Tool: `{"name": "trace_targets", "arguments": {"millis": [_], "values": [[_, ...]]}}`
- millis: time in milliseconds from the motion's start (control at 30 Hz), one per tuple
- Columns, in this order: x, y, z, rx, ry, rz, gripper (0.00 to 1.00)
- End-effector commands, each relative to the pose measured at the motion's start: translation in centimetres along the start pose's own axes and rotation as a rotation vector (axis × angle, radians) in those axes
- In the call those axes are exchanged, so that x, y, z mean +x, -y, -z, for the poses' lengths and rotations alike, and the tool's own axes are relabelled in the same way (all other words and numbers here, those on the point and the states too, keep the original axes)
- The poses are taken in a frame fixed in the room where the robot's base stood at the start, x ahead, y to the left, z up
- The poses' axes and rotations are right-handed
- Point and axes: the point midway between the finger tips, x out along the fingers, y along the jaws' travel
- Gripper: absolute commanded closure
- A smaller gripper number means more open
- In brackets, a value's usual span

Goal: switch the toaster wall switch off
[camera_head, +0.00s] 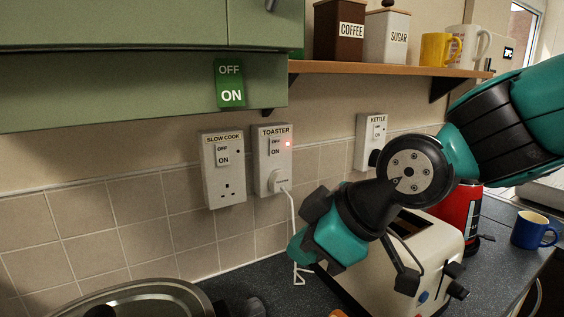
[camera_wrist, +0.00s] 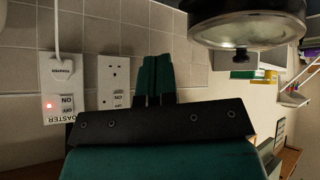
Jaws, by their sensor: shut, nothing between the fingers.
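The toaster wall switch (camera_head: 275,149) is a white plate labelled TOASTER, with OFF above ON and a plug below. In the wrist view the switch plate (camera_wrist: 60,88) appears upside down at the left. My gripper (camera_head: 300,244) is below and slightly right of the plate in the head view, near the white cord. Its fingertips are hard to make out there. In the wrist view my teal fingers (camera_wrist: 158,72) are together and empty, apart from the switch. The toaster (camera_head: 410,262) stands partly hidden behind my arm.
The SLOW COOK switch (camera_head: 223,167) is just left, the KETTLE switch (camera_head: 371,140) further right. A green cabinet (camera_head: 120,85) and wooden shelf (camera_head: 390,69) overhang the wall. A metal pan (camera_head: 140,297) stands front left. A red kettle (camera_head: 459,212) and blue mug (camera_head: 532,230) are right.

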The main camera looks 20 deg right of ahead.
Motion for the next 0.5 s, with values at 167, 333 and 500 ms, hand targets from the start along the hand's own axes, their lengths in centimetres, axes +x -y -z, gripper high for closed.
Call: {"name": "trace_targets", "arguments": {"millis": [167, 333, 500], "values": [[2.3, -6.7, 0.9, -0.409, -0.215, -0.4, 1.0], [0.7, -11.2, 1.9, -0.756, -0.251, -0.787, 1.0], [-1.3, -13.2, 2.4, -0.958, -0.212, -1.036, 1.0]]}}
